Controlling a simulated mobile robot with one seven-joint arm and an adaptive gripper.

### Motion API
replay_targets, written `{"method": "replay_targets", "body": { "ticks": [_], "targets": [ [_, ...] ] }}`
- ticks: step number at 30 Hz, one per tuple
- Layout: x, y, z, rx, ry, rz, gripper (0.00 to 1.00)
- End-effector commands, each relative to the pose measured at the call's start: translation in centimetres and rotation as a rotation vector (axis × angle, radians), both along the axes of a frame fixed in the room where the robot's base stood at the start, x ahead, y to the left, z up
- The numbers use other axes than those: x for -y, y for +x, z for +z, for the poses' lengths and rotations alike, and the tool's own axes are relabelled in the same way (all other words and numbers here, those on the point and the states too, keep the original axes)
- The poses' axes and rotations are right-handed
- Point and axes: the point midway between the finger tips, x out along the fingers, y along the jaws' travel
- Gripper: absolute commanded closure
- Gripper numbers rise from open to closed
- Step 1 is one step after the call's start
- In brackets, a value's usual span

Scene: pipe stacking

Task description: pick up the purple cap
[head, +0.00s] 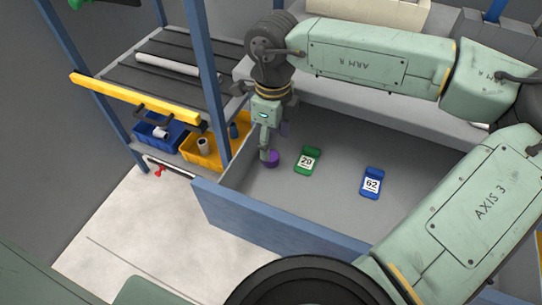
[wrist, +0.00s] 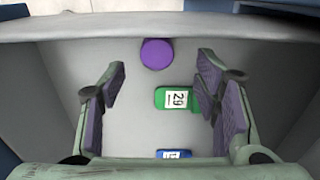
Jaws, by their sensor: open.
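The purple cap (head: 272,159) stands in the grey bin, near its left end. In the wrist view the round purple cap (wrist: 157,54) lies just beyond the fingertips, between their two lines, with nothing holding it. My gripper (head: 273,143) hangs pointing down over the cap, and one finger partly overlaps it in the head view. In the wrist view my gripper (wrist: 162,72) is open and empty, with its purple-padded fingers wide apart. I cannot tell the exact height gap between fingertips and cap.
A green piece labelled 29 (head: 308,160) lies right of the cap, and a blue piece labelled 62 (head: 372,183) lies farther right. The bin's blue front wall (head: 270,221) is close. A shelf with a yellow bin (head: 190,153) and blue bin (head: 150,140) stands left.

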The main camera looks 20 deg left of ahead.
Motion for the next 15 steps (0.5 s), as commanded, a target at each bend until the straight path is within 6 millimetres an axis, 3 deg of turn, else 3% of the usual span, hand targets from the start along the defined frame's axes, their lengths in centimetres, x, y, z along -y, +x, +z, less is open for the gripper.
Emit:
{"method": "replay_targets", "body": {
  "ticks": [9, 15],
  "targets": [
    [-0.3, -0.5, -4.3, -0.002, 0.001, 0.002, 0.43],
    [-0.2, -0.4, -5.1, 0.0, 0.0, 0.002, 0.43]
  ]
}}
